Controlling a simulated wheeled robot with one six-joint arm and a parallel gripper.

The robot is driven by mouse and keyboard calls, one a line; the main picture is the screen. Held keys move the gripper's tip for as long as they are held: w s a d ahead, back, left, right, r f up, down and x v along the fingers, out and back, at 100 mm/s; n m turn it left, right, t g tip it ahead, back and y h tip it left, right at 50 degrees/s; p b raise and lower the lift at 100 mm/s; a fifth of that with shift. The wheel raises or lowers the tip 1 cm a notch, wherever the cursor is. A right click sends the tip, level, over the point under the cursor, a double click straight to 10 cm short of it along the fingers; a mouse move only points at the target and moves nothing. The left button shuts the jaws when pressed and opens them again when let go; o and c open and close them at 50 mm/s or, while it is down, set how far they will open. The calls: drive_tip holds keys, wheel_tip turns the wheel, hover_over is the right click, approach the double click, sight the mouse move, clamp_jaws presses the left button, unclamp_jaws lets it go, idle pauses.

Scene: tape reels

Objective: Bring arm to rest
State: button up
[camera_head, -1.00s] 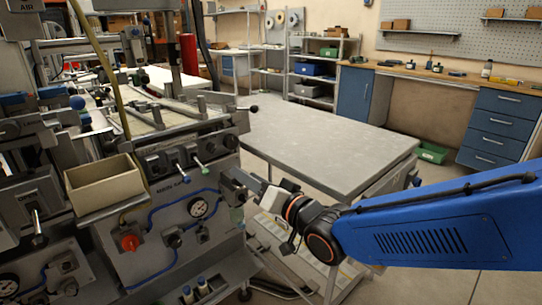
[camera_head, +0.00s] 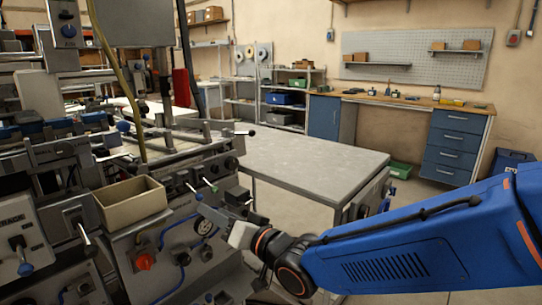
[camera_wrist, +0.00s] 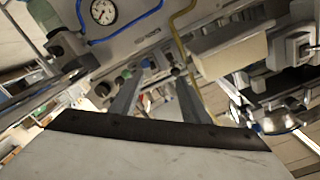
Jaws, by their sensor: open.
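My blue arm (camera_head: 410,245) reaches in from the right in the head view. My gripper (camera_head: 209,208) is at its end, in front of the machine's front panel, close to the round gauge and the small levers. In the wrist view the two grey fingers of my gripper (camera_wrist: 157,88) stand apart with nothing between them. The pale gripper body fills the lower part of that view. I cannot tell how far the fingertips are from the panel.
The machine (camera_head: 185,228) with levers, hoses and a red knob fills the left. An open beige bin (camera_head: 130,207) sits on its front; it also shows in the wrist view (camera_wrist: 228,52). A bare grey table (camera_head: 300,165) stands behind my arm. Clear floor lies beyond.

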drive_tip(key=w+d+f+m+h, duration=0.1)
drive_tip(key=d+f+h, duration=0.3)
drive_tip(key=d, duration=0.9)
drive_tip(key=d+f+m+h, duration=0.15)
drive_tip(key=d+h, duration=0.35)
drive_tip(key=d, duration=0.8)
drive_tip(key=s+d+f+g+h, duration=0.2)
drive_tip(key=s+d+f+g, duration=0.1)
drive_tip(key=s+d, duration=0.5)
drive_tip(key=s+d+f+g+h, duration=0.2)
drive_tip(key=s+d+f+g, duration=0.1)
drive_tip(key=s+d, duration=0.5)
drive_tip(key=s, duration=0.3)
drive_tip(key=shift+s+f+g, duration=0.2)
drive_tip(key=shift+f+g, duration=0.05)
drive_tip(key=shift+g, duration=0.15)
drive_tip(key=shift+w, duration=0.1)
